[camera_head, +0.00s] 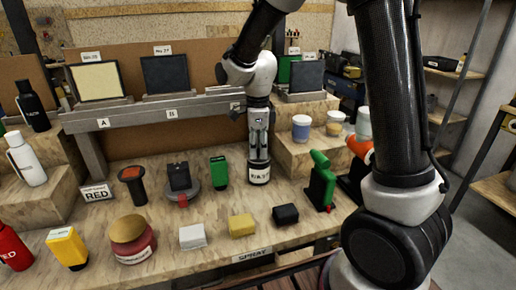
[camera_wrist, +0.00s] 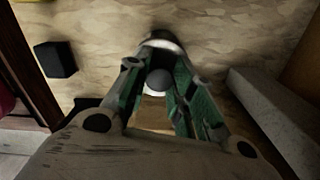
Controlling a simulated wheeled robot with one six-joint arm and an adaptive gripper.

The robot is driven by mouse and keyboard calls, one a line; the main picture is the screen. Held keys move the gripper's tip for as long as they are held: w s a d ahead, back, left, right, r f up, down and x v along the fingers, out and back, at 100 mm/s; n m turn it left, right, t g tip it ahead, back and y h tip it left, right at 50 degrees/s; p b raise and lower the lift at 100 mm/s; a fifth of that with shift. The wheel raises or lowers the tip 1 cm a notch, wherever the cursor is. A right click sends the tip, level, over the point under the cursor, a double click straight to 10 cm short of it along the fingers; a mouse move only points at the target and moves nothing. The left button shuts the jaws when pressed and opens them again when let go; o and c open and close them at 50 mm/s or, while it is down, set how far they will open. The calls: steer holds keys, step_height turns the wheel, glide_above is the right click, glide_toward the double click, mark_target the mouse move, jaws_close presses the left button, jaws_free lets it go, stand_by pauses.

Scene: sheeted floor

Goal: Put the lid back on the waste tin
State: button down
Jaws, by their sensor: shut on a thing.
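My gripper (camera_head: 258,143) points down over the work table, left of the centre-right raised block. Its fingers are closed around a small grey round knob (camera_wrist: 159,82), which I take to be the lid's knob. A pale rim shows around it in the wrist view, partly hidden by the fingers. Directly under the gripper in the head view is a small whitish tin with a printed label (camera_head: 259,174), upright on the table. The label is too small to read surely. I cannot tell whether the lid touches the tin or is apart from it.
A black block (camera_head: 286,214) and a green spray-like tool (camera_head: 320,182) stand to the right. A green box (camera_head: 219,172) and a dark device on a round base (camera_head: 180,182) stand to the left. A yellow block (camera_head: 242,225) lies in front. A raised wooden block (camera_head: 297,160) is behind right.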

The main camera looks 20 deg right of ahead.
steer(key=c, duration=0.6)
jaws_free()
steer(key=shift+c, duration=0.2)
steer(key=shift+r, duration=3.55)
steer(key=shift+c, duration=0.5)
jaws_close()
steer(key=shift+f, duration=0.2)
steer(key=shift+f, duration=2.75)
